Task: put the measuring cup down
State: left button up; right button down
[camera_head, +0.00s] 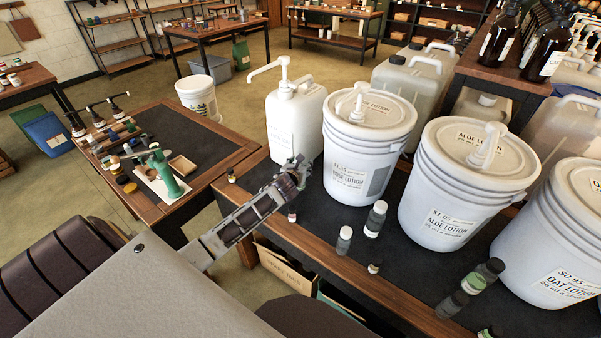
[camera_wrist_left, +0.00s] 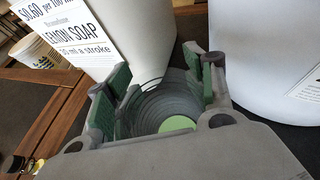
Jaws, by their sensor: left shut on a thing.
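My left gripper (camera_head: 298,170) reaches over the near-left part of the dark-topped bench (camera_head: 395,262), in front of a white pump jug (camera_head: 293,118). In the left wrist view its two green-padded fingers (camera_wrist_left: 166,84) stand on either side of a grey, ring-stepped cup with a green disc inside, which I take for the measuring cup (camera_wrist_left: 160,106). The gripper is shut on it. In the head view the cup is mostly hidden by the gripper, and I cannot tell whether its base touches the bench. My right gripper is not in view.
White lotion buckets (camera_head: 370,145) with pumps stand along the bench to the right. Small bottles (camera_head: 376,219) stand in front of them, with one small bottle (camera_head: 292,215) close below the gripper. A lower table (camera_head: 222,150) at left holds a green pump (camera_head: 163,172).

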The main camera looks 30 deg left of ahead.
pick_arm(q)
jog(key=shift+f, duration=1.7)
jog(key=o, duration=1.1)
jog(key=shift+v, duration=6.05)
